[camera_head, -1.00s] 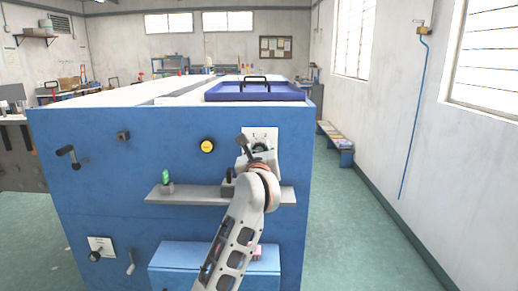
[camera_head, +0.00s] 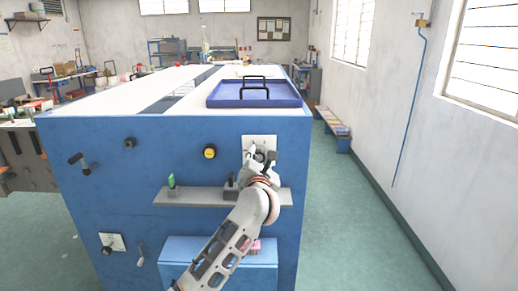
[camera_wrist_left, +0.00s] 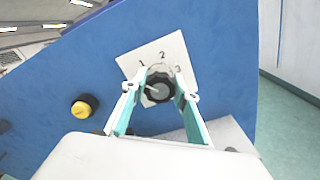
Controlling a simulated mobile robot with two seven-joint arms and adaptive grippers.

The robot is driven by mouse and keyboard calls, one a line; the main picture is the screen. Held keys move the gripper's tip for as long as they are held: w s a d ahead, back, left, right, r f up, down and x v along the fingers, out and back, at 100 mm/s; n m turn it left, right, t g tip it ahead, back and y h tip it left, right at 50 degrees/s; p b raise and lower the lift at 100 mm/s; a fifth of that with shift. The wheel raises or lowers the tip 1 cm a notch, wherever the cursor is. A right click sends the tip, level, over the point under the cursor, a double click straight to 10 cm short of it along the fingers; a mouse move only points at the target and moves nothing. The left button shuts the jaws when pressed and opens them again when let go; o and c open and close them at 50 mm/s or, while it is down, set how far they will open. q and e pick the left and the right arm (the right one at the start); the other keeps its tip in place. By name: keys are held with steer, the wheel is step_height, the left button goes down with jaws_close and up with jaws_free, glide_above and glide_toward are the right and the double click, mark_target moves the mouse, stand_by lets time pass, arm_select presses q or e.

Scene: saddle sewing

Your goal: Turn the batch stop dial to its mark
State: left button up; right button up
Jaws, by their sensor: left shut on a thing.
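A black round dial (camera_wrist_left: 159,89) sits on a white plate (camera_wrist_left: 136,62) marked 1, 2 and 3 on the blue machine's front. A pale line on the dial points to the left in the left wrist view; which number it matches is hard to tell. My left gripper (camera_wrist_left: 159,92) is shut on the dial, one finger on each side. In the head view the plate (camera_head: 250,142) shows at the upper right of the front, and my left gripper (camera_head: 259,160) covers much of the dial. My right gripper is not in view.
A yellow button (camera_head: 210,151) is left of the plate. A grey shelf (camera_head: 200,197) with a green-topped item (camera_head: 171,181) juts out below. A second plate with a knob (camera_head: 107,250) is lower left. A blue tray (camera_head: 232,95) lies on top.

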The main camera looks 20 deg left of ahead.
arm_select(q)
steer(key=shift+m, duration=0.9)
steer(key=shift+f, duration=0.1)
steer(key=o, duration=1.2)
steer(key=shift+c, duration=0.2)
steer(key=v, duration=1.2)
